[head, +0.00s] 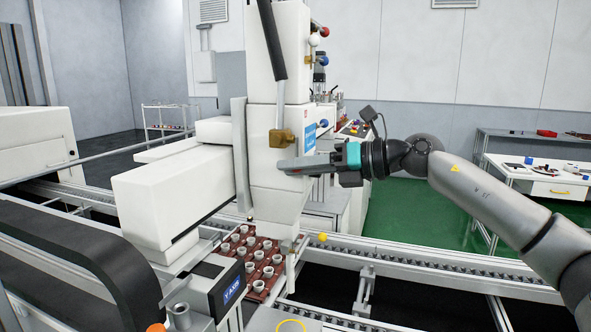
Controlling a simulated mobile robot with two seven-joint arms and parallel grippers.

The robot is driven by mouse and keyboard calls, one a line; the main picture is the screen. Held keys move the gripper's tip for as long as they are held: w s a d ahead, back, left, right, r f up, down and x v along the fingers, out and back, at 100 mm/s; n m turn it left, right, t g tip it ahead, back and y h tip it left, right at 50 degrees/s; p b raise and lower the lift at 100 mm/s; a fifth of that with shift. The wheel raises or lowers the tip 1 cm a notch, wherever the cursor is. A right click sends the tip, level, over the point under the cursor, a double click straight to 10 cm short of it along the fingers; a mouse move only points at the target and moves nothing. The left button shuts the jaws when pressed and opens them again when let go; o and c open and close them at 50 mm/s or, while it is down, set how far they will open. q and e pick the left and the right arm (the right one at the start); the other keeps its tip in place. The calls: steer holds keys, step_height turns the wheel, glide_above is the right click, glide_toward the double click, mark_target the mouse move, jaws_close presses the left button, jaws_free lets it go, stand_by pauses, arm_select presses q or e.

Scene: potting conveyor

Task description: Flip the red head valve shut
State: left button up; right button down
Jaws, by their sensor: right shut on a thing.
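My right gripper (307,166) reaches in from the right, its grey fingers pointing left across the front of the white machine head (276,190). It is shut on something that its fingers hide. No red valve handle shows clearly at the fingers. A small red ball (325,31) is higher up on the right side of the head, with a white ball (314,40) just below it. A brass block (284,138) with a rod and a long dark lever (270,38) is above the fingers. My left gripper is not in view.
A brown tray (256,297) with several white pots sits below the head. A rail (450,264) crosses the front right. A dark curved machine housing (70,258) fills the lower left. A white table (545,178) with small items stands at the right, past green floor.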

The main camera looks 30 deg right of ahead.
stand_by(0.4)
steer(key=c, duration=0.7)
jaws_free()
